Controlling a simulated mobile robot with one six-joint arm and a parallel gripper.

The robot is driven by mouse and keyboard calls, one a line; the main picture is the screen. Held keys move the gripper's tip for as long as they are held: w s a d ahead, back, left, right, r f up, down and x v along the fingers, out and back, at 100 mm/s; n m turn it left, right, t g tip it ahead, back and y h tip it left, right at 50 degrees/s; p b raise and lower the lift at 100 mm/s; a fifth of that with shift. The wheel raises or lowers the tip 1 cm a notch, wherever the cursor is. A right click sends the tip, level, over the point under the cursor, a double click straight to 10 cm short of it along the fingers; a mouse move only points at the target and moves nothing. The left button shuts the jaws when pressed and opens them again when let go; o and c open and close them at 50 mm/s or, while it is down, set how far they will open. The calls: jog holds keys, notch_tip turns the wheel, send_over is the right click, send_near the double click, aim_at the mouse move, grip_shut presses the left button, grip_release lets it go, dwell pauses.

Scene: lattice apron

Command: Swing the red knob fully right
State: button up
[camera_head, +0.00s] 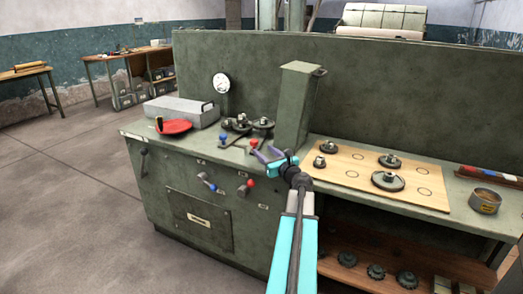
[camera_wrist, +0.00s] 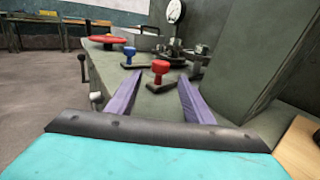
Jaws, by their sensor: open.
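Two red knobs show in the head view. One red knob (camera_head: 254,143) stands on the bench top; the other red knob (camera_head: 250,184) is on a lever on the front panel. My gripper (camera_head: 264,154) is open, its purple fingers pointing over the bench top toward the upper red knob. In the wrist view this red knob (camera_wrist: 160,68) stands upright on a short stem, ahead of and between the open fingers. I cannot tell whether the fingers touch it; nothing is gripped. Its travel slot is not clear to see.
A blue knob (camera_head: 222,138) stands left of the upper red knob, and a blue-tipped lever (camera_head: 205,180) is on the front panel. A tall green box (camera_head: 297,105) rises close behind my gripper. A gauge (camera_head: 221,84), grey case (camera_head: 180,111) and red handwheel (camera_head: 174,126) stand left.

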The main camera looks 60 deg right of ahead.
jog(key=shift+v, duration=1.95)
jog(key=shift+s, duration=0.15)
